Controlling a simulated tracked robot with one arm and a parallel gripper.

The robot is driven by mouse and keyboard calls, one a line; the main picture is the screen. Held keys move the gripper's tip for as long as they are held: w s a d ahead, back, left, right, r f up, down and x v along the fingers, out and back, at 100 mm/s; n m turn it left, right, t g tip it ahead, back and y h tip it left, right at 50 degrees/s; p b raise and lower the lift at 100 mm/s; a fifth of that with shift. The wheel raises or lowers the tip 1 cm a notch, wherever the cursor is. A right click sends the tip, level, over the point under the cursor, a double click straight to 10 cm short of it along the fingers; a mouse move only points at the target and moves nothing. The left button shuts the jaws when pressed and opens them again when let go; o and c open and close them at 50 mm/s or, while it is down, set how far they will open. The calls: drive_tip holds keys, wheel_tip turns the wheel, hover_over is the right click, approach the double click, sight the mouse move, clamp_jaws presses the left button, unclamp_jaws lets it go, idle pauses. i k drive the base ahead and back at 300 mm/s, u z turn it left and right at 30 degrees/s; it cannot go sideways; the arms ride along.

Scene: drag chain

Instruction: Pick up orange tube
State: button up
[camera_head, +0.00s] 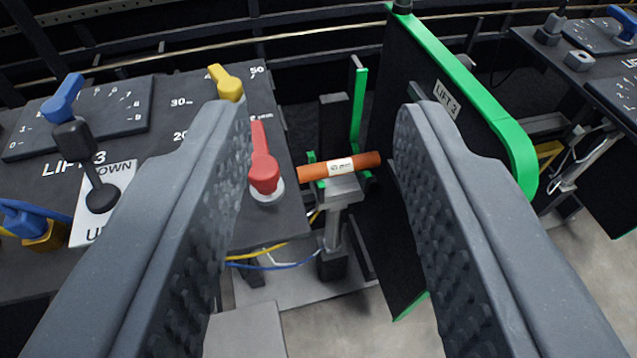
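The orange tube (367,161) with a white label lies nearly level, its right end slightly higher in the picture, on top of a small grey post (340,190). It sits between the left console and the dark panel. My gripper (325,110) is open and empty. Its two grey fingers come in from the bottom left and bottom right, and the tube shows in the gap between them, farther off than the fingertips. Nothing touches the tube from my side.
A console (170,100) with red (264,172), yellow (226,83), blue and black levers stands at left, partly behind my left finger. A tall dark panel (395,85) with a green edge, marked LIFT 3, stands close right of the tube. Cables (285,262) hang below.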

sight(312, 173)
drive_tip(key=z, duration=0.15)
drive_tip(key=i, duration=0.9)
drive_tip(key=u, duration=0.05)
